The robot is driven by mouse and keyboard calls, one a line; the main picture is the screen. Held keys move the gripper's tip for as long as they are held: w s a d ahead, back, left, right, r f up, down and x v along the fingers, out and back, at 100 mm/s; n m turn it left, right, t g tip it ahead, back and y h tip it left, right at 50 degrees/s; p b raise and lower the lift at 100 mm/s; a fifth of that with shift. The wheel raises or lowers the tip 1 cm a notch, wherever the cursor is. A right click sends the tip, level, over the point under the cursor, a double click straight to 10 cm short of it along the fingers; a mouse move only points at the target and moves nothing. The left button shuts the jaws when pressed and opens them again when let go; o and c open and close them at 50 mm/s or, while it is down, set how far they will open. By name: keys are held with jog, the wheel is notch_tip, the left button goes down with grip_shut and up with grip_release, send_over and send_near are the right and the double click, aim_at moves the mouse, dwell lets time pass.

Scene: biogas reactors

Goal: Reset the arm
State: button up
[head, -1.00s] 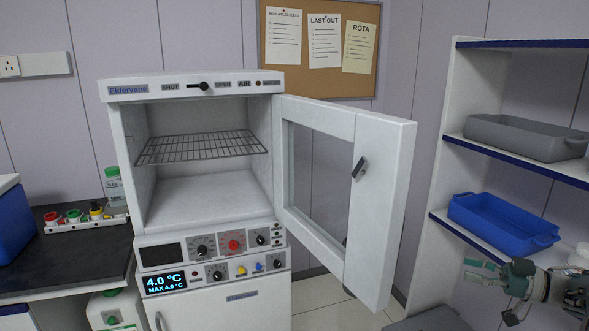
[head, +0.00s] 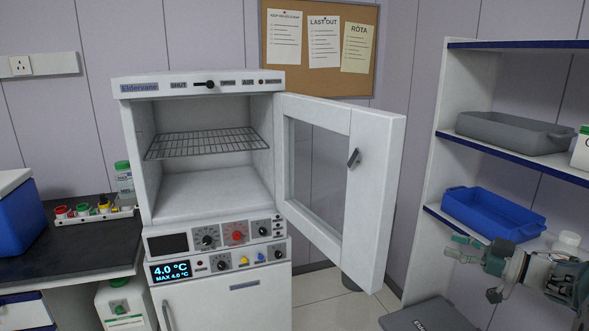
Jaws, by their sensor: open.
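My gripper (head: 472,266) shows at the lower right of the head view, at the end of my arm. It points left, with its fingers apart and nothing between them. It is in front of the shelf unit, just below the blue tray in the picture. The white incubator-like cabinet (head: 133,170) stands left of centre with its door (head: 370,190) swung wide open to the right. Its chamber holds a wire rack (head: 205,143) and is otherwise empty. My gripper is to the right of the door and apart from it in the picture.
The shelf unit (head: 440,130) on the right holds a grey tray (head: 510,133) and a blue tray (head: 492,213). A dark bench (head: 80,250) with a rack of coloured caps (head: 88,214) is at the left. Some floor (head: 325,298) shows between cabinet and shelves.

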jog(key=a+r+m+t+h, duration=0.5)
jog(key=r+m+h, duration=0.35)
jog(key=h, duration=0.65)
jog(key=s+a+f+m+g, duration=0.1)
jog(key=s+a+f+g, duration=0.2)
jog(key=s, duration=0.5)
jog(key=s+a+f+m+g+y, duration=0.1)
jog(key=s+a+f+g, duration=0.3)
jog(key=s+f, duration=0.3)
jog(key=s+a+f+m+g, duration=0.1)
jog(key=s+a+f+g, duration=0.3)
jog(key=s, duration=0.6)
jog(key=shift+s+a+f+y, duration=0.3)
jog(key=shift+s+a+f, duration=0.1)
jog(key=shift+a+f, duration=0.5)
jog(key=shift+a+r, duration=0.1)
